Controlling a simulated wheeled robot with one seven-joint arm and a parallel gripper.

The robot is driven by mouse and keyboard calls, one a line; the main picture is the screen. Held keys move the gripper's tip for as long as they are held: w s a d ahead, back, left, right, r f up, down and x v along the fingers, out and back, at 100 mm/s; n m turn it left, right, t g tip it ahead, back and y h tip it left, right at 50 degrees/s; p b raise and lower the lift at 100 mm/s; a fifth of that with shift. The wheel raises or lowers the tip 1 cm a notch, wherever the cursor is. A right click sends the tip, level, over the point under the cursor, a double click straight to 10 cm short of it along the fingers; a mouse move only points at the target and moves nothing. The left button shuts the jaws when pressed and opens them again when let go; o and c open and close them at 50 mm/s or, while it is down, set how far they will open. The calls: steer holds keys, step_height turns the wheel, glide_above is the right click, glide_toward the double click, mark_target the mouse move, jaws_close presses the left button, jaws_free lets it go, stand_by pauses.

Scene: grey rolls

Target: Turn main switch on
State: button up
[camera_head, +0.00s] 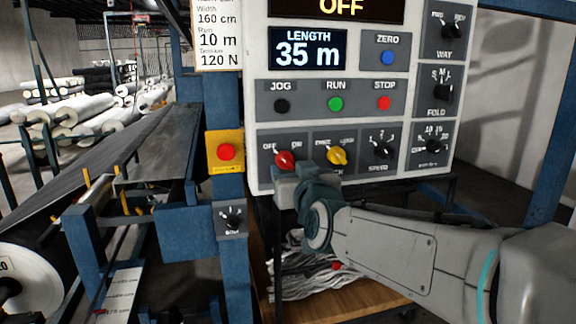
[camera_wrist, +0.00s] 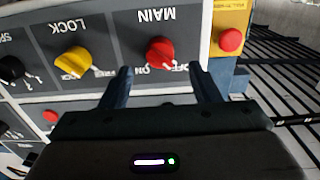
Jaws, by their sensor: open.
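The main switch is a red rotary knob (camera_head: 285,160) at the lower left of the control panel (camera_head: 262,124), between OFF and ON marks. Its pointer seems turned toward OFF. In the wrist view the panel is upside down, and the red knob (camera_wrist: 160,52) shows under the word MAIN. My gripper (camera_head: 291,179) is just below the knob in the head view. In the wrist view my open gripper (camera_wrist: 160,73) is empty, with one finger to each side of the knob's line. The fingertips look short of the knob; the exact gap cannot be told.
The yellow lock knob (camera_head: 338,156) is close on the right, with the speed knob (camera_head: 383,149) beyond. A red button on a yellow box (camera_head: 226,152) is to the left. The panel's top display (camera_head: 340,7) reads OFF. Below is a wooden shelf (camera_head: 345,305) with grey strips.

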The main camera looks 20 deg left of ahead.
mark_target(288, 164)
steer(key=shift+x, duration=2.5)
steer(key=shift+d, duration=0.1)
steer(key=c, duration=1)
